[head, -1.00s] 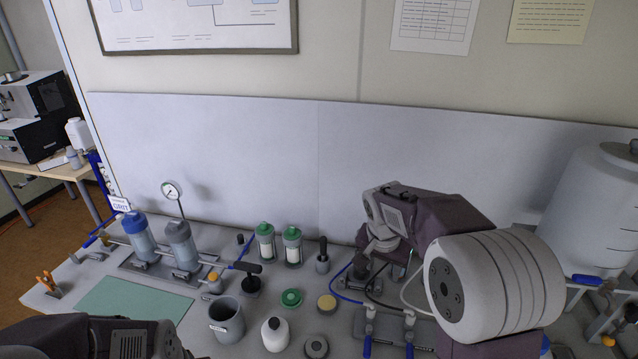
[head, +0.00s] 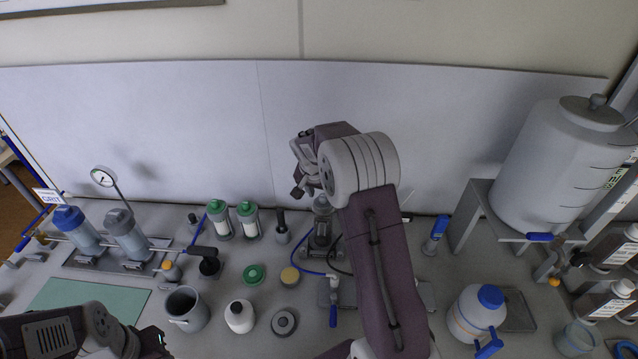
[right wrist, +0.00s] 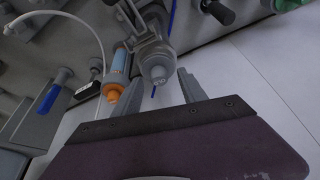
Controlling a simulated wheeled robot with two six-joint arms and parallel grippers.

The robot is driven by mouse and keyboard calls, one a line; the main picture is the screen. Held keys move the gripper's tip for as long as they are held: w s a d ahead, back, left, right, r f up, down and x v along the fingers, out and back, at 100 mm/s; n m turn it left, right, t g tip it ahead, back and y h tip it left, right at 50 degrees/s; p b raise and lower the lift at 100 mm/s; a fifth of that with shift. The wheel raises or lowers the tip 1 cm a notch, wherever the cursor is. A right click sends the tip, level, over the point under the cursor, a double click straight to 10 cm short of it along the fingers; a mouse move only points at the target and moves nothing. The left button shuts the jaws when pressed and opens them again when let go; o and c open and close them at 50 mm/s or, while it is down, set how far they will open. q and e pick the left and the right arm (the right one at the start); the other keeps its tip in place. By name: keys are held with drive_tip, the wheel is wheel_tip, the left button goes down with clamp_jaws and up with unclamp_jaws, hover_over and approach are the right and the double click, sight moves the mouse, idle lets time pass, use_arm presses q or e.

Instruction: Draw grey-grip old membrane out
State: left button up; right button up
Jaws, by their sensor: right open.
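The upright membrane housing (head: 320,236) stands at the back middle of the bench, with a grey top in the head view. In the right wrist view a grey grip (right wrist: 157,70) shows at the end of a clamped cylinder, ahead of and roughly between my right fingers. My right gripper (head: 298,188) is above and slightly left of the housing in the head view. Its two fingers (right wrist: 158,92) are apart with nothing held between them. The membrane's body is hidden. My left gripper (head: 150,341) is at the lower left edge, and its jaws do not show clearly.
A blue cylinder with an orange end (right wrist: 116,78) is close beside the grey grip. Green-capped jars (head: 233,222), a dark-handled tool (head: 282,228) and a grey cup (head: 184,310) stand to the left. A large tank (head: 560,170) and a blue-capped jug (head: 476,313) are at right.

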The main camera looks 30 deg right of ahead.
drive_tip(key=shift+f, duration=0.3)
drive_tip(key=shift+s+f, duration=0.1)
drive_tip(key=shift+s, duration=0.05)
drive_tip(key=shift+f, duration=0.1)
drive_tip(key=shift+c, duration=0.6)
drive_tip(key=shift+w+d, duration=0.1)
drive_tip(key=shift+w, duration=0.1)
clamp_jaws()
use_arm(q)
drive_tip(key=shift+s+a+r, duration=0.1)
drive_tip(key=shift+s+r, duration=0.1)
drive_tip(key=shift+s, duration=0.05)
use_arm(e)
drive_tip(key=shift+s, duration=0.1)
